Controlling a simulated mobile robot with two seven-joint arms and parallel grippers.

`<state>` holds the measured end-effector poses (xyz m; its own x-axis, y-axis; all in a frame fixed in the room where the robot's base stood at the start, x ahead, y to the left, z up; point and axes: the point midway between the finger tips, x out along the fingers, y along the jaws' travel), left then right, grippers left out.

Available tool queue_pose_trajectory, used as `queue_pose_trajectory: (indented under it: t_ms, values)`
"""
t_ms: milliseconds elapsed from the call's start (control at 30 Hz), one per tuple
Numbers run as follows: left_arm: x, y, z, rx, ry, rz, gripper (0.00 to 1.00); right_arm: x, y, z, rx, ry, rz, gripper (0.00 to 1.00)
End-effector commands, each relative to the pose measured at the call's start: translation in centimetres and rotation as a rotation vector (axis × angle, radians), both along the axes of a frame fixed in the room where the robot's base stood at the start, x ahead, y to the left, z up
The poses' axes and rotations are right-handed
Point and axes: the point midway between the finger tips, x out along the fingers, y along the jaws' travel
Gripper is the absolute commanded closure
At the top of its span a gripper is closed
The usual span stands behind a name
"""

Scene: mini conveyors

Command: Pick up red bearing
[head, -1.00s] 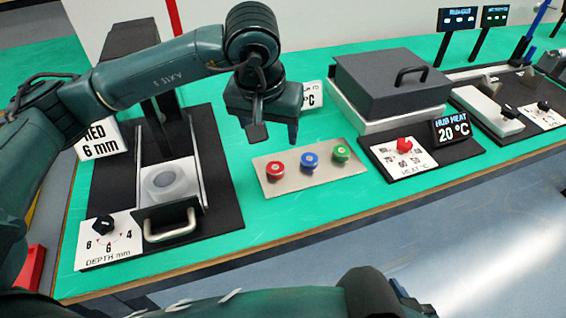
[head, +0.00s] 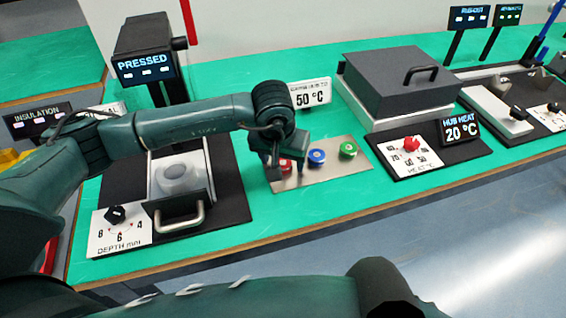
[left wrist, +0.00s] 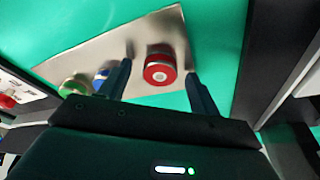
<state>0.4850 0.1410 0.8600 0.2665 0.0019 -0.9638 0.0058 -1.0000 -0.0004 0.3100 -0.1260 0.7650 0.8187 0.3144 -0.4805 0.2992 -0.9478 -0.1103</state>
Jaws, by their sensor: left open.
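The red bearing (left wrist: 160,68) stands on a thin metal plate (left wrist: 75,50). In the left wrist view it lies between the two open fingers of my left gripper (left wrist: 160,85), with a gap on each side. In the head view the red bearing (head: 285,167) is partly hidden behind my left gripper (head: 277,163). The blue bearing (head: 316,157) and the green bearing (head: 348,150) stand to its right on the same plate. My right gripper is not in view.
A press with a drawer (head: 178,215) and a depth dial (head: 116,214) stands left of the plate. A dark lidded box (head: 400,75) with a heat dial (head: 411,144) stands to the right. The green bench top (head: 300,215) is clear in front of the plate.

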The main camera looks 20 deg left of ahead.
Motion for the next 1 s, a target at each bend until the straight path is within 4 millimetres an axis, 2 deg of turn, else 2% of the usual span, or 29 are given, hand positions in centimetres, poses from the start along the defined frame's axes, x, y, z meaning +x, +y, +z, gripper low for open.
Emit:
queue_pose_trajectory:
  t_ms: [200,800,1000]
  values:
    - [0.02,-0.02,-0.08,0.0,-0.001,-0.001,0.37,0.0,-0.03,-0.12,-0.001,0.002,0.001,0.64]
    - [0.02,-0.03,-0.03,-0.001,-0.001,-0.001,0.86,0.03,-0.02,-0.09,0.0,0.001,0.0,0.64]
    - [0.04,-0.03,0.03,-0.001,-0.002,0.0,0.87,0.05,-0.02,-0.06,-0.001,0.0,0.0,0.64]
